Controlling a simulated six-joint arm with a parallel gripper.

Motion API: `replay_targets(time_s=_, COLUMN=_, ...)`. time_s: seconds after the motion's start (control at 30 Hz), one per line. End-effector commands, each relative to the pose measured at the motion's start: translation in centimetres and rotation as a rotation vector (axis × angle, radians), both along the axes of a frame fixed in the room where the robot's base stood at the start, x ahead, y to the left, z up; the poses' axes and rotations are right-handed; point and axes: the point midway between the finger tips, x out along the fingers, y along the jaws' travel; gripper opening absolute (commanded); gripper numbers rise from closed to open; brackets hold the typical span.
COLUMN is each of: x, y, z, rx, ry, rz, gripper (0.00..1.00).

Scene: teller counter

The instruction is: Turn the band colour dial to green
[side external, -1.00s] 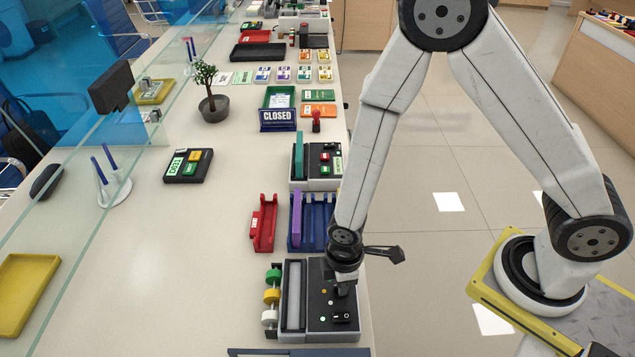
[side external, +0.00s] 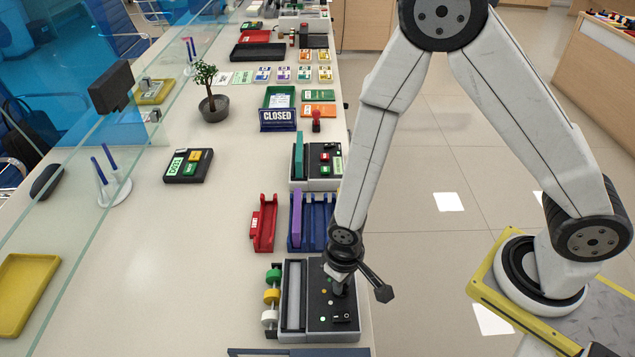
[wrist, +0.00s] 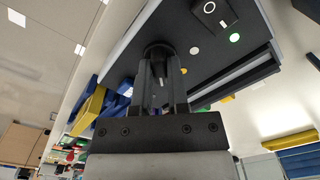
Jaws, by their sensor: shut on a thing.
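The banding machine (side external: 318,325) stands at the near end of the counter, with green (side external: 273,276), yellow (side external: 271,296) and white (side external: 269,317) band rolls on its left. My gripper (side external: 339,288) points down over its black panel. In the wrist view my gripper (wrist: 162,75) is shut on the dark round band colour dial (wrist: 157,50). The fingers hide much of the dial, and I cannot tell which colour it points to. A white dot (wrist: 194,51) and a yellow dot (wrist: 184,70) show beside it.
A black rocker switch (side external: 342,318) sits near the panel's front edge. A blue rack (side external: 318,235) and a red holder (side external: 265,222) stand just behind the machine.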

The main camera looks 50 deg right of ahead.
Motion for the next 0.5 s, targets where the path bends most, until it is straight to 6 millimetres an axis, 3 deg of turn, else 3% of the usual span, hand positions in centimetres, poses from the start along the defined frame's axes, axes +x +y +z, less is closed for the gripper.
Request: replay_targets(time_s=0.5, x=0.15, y=0.06, z=0.09, rx=0.002, ry=-0.004, rz=-0.151, gripper=0.00)
